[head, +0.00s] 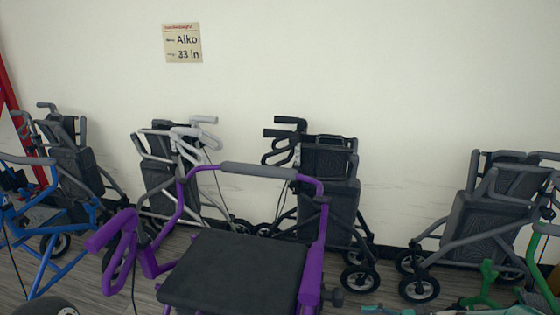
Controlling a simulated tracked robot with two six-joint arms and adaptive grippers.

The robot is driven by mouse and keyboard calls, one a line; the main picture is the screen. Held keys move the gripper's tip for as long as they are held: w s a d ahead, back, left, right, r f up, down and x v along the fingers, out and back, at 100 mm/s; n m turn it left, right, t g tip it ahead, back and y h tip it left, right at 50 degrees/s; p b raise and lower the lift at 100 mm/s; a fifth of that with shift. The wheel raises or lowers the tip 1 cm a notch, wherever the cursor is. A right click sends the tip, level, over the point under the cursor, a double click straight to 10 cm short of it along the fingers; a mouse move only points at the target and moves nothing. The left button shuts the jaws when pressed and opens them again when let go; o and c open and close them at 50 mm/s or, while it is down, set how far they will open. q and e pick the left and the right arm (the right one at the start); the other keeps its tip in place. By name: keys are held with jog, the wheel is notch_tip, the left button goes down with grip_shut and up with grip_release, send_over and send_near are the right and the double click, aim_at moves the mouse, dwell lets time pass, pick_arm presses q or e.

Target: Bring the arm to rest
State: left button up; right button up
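Neither of my grippers nor either of my arms shows in the head view, so how they are held cannot be seen. A purple rollator (313,240) with a dark seat (232,270) and a grey padded back bar stands closest, at the bottom middle.
A row of rollators lines the wall: a grey one (75,165) at left, a white-handled one (165,180), a black one (325,205) and a grey one (485,215) at right. A blue frame (60,270) and a green frame (490,280) flank the purple one. A sign (183,43) hangs above.

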jog(key=s+a+f+n+g+h, duration=0.3)
jog(key=s+a+f+n+h, duration=0.25)
jog(key=s+f, duration=0.4)
jog(key=s+a+f+n+g+h, duration=0.2)
jog(key=s+a+f+n+h, duration=0.3)
jog(key=s+f, duration=0.45)
notch_tip(320, 180, up, 24)
jog(key=s+a+n+t+h+p, duration=0.1)
jog(key=n+p, duration=0.4)
jog(key=p, duration=1.6)
jog(key=shift+s+a+t+p, duration=0.25)
jog(key=shift+s+t+p, duration=0.2)
jog(key=shift+s, duration=0.45)
